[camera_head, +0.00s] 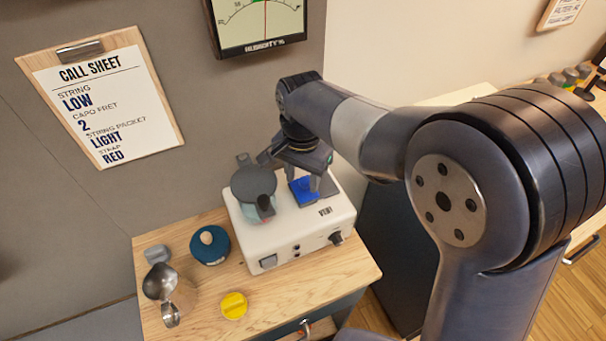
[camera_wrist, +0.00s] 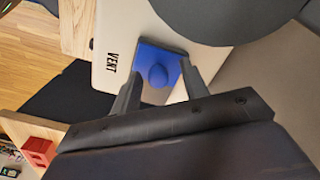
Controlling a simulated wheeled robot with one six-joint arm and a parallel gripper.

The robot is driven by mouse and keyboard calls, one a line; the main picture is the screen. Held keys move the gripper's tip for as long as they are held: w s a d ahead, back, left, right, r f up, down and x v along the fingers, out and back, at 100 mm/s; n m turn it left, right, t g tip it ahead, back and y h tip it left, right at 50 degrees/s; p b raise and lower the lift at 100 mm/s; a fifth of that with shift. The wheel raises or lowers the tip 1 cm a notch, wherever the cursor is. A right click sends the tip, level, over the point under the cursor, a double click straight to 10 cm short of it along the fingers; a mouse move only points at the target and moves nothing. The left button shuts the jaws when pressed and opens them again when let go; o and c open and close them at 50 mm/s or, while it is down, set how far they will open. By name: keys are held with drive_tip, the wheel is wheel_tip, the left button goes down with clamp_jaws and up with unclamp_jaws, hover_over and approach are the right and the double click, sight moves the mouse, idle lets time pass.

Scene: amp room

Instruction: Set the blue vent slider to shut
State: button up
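The blue vent slider (camera_head: 303,193) is on the top of a white box (camera_head: 290,225). In the wrist view it is a blue square plate with a rounded blue knob (camera_wrist: 158,75), beside the printed word VENT on the white top. My gripper (camera_head: 305,180) is over the blue plate, pointing down. In the wrist view my gripper (camera_wrist: 162,82) has its two fingers apart, one on each side of the knob, with gaps visible. I cannot tell how far the fingertips are above the plate. No shut mark is readable.
A dark-lidded pot (camera_head: 254,184) stands on the white box, close left of my gripper. A blue round container (camera_head: 210,246), a metal scoop (camera_head: 160,282) and a yellow disc (camera_head: 234,306) are on the wooden top (camera_head: 200,325). A call sheet (camera_head: 95,90) hangs on the wall.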

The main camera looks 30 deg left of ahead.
sight(302, 180)
wheel_tip(302, 180, up, 11)
idle(0.6)
drive_tip(key=shift+f, duration=0.2)
wheel_tip(302, 180, down, 10)
drive_tip(key=shift+d+r, duration=0.1)
drive_tip(key=shift+r, duration=0.05)
drive_tip(key=shift+w+d+f, duration=0.25)
drive_tip(key=shift+w+d, duration=0.2)
drive_tip(key=shift+w, duration=0.15)
drive_tip(key=shift+w+d+f, duration=0.25)
drive_tip(key=shift+w+d, duration=0.15)
drive_tip(key=shift+w, duration=0.2)
drive_tip(key=shift+w+d+b, duration=0.3)
drive_tip(key=shift+w+d, duration=0.1)
drive_tip(key=shift+w, duration=0.05)
